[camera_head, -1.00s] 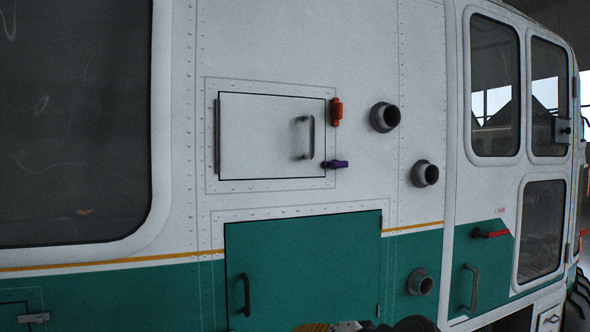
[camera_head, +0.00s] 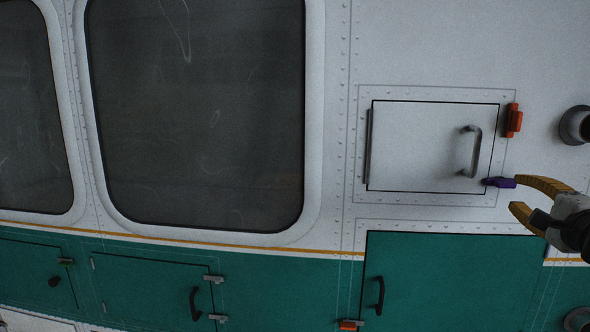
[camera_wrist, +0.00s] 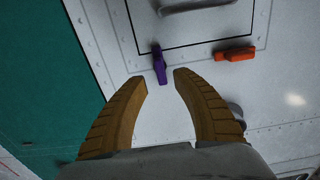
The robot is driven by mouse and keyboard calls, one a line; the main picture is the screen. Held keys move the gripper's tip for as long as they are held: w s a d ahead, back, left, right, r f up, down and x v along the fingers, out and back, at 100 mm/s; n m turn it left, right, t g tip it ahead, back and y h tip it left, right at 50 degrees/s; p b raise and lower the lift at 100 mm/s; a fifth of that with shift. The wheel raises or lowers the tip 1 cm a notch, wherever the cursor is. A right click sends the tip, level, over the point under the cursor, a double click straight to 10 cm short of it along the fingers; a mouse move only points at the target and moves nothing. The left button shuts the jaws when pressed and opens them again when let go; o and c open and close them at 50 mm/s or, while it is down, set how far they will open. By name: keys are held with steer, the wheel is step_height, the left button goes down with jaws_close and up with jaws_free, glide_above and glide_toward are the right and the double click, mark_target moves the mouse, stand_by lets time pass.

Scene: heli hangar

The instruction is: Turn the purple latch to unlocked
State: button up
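The purple latch (camera_head: 499,182) sits at the lower right corner of a white hatch door (camera_head: 420,150). In the head view it lies about horizontal, with its left end over the door's edge. In the wrist view the purple latch (camera_wrist: 159,65) is ahead of my gripper, at the gap between the fingertips. My gripper (camera_head: 527,195) is open, with two yellow fingers. In the wrist view my gripper (camera_wrist: 160,78) shows nothing held. Whether a finger touches the latch is unclear.
An orange latch (camera_head: 514,120) stands upright at the hatch's upper right; it also shows in the wrist view (camera_wrist: 235,54). A grey handle (camera_head: 470,150) sticks out from the door. A round port (camera_head: 575,125) protrudes at right. A green door (camera_head: 450,280) lies below.

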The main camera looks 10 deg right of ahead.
mark_target(508, 186)
steer(key=x, duration=0.6)
steer(key=shift+b, duration=0.35)
jaws_close()
